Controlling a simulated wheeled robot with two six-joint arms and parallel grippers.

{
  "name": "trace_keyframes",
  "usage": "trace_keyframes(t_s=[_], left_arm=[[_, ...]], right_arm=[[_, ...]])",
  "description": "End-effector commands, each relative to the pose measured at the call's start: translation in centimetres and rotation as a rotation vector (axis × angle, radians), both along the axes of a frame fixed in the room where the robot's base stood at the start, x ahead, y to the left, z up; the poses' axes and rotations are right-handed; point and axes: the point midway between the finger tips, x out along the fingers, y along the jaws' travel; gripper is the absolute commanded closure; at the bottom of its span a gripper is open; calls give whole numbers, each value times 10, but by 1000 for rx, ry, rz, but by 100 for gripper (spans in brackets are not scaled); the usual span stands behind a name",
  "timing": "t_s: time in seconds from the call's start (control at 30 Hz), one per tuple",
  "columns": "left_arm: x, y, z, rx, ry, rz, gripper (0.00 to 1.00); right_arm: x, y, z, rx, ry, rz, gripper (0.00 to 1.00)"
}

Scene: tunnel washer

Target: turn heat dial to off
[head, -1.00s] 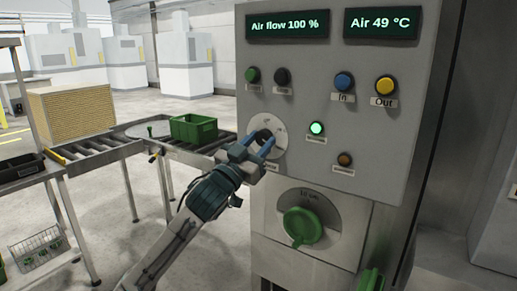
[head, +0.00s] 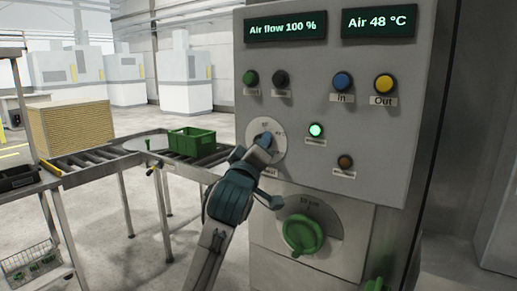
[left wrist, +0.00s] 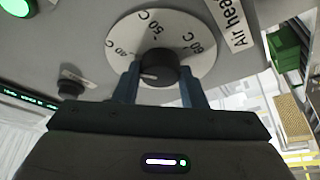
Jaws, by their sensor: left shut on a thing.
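The heat dial is a pale disc (head: 253,131) on the grey panel, with a black knob (left wrist: 158,66) at its centre. My left gripper (head: 265,143) is shut on the knob, with a blue finger on each side in the left wrist view (left wrist: 158,84). In the head view the gripper hides most of the knob. My right gripper is not in view.
Displays read "Air flow 100 %" (head: 285,27) and "Air 48 °C" (head: 379,21). Push buttons and a lit green lamp (head: 316,130) surround the dial. A large green knob (head: 302,235) sits below. A roller conveyor with a green crate (head: 192,141) stands left.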

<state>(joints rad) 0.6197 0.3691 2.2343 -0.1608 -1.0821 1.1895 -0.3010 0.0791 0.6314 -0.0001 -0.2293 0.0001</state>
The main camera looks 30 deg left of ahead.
Motion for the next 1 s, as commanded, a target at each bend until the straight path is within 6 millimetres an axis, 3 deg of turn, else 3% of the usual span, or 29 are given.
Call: trace_keyframes(t_s=[0.6, 1.0], left_arm=[[0, -2, 5, -583, 0, -1, 85], [0, -2, 5, -870, 1, 1, 85]], right_arm=[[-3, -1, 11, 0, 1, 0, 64], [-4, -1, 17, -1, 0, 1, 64]])
